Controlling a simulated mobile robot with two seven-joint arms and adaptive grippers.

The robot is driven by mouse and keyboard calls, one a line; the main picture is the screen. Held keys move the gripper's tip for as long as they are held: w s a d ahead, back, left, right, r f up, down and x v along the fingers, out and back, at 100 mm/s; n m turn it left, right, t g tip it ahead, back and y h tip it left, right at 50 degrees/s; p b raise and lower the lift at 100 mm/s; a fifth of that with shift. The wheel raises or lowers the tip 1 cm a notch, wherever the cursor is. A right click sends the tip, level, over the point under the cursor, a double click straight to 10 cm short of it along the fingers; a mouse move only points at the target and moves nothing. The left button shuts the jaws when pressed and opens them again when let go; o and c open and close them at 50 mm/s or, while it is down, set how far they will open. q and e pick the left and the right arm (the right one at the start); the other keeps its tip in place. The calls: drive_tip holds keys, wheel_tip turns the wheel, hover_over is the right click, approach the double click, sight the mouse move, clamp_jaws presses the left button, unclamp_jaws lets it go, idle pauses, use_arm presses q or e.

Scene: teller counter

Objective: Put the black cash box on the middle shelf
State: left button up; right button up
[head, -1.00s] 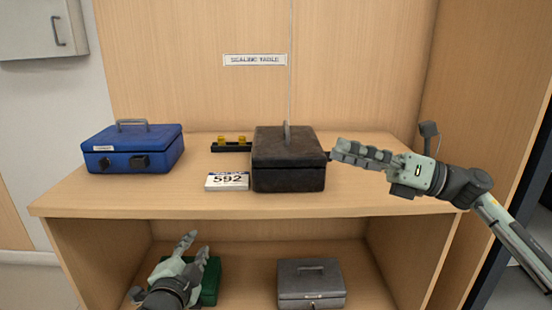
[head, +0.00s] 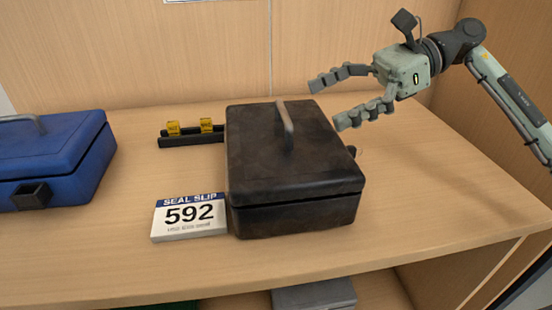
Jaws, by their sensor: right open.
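The black cash box (head: 290,165) sits closed on the wooden shelf top (head: 430,220), with its grey handle (head: 286,126) standing up on the lid. My right gripper (head: 325,103) is open and empty, above and behind the box's right part in the picture, with its fingers pointing left towards the handle. The fingers look apart from the handle. My left gripper is out of the picture. The shelf below shows only as a strip under the front edge.
A blue cash box (head: 55,155) stands at the left. A seal slip pad marked 592 (head: 190,217) lies against the black box's left side. A black rack with yellow pieces (head: 190,135) is behind it. A grey box (head: 315,296) is on the lower shelf. The top's right side is clear.

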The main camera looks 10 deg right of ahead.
sight(283, 116)
drive_tip(key=x, duration=0.2)
drive_tip(key=p+x, duration=0.1)
drive_tip(key=x, duration=0.3)
drive_tip(key=shift+s+a+r, duration=0.25)
drive_tip(key=shift+s+a, duration=0.1)
drive_tip(key=shift+a, duration=0.1)
drive_tip(key=shift+a+f, duration=0.15)
drive_tip(key=shift+a, duration=0.1)
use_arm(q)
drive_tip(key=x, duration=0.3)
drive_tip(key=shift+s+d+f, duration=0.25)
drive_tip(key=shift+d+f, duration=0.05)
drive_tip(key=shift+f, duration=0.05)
use_arm(e)
drive_tip(key=shift+c, duration=0.2)
drive_tip(key=c, duration=1.7)
drive_tip(key=shift+w+r, duration=0.1)
drive_tip(key=shift+r, duration=0.15)
